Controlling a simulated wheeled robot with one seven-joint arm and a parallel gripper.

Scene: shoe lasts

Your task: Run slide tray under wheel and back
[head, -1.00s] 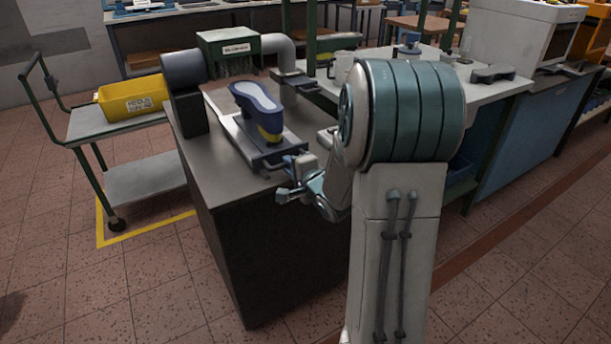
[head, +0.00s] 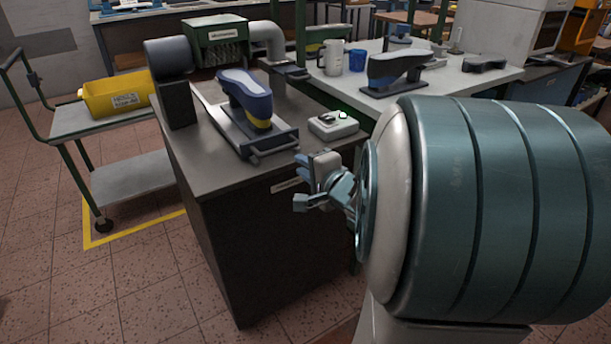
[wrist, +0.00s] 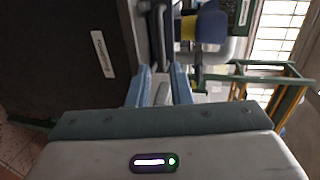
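The wheel appears to be in the green housing (head: 216,33) behind; only a dark bristly front shows.
A dark motor drum (head: 167,57) stands left. A cart holds a yellow bin (head: 116,98). Another last (head: 392,72), a mug and a blue cup stand on the right-hand bench.

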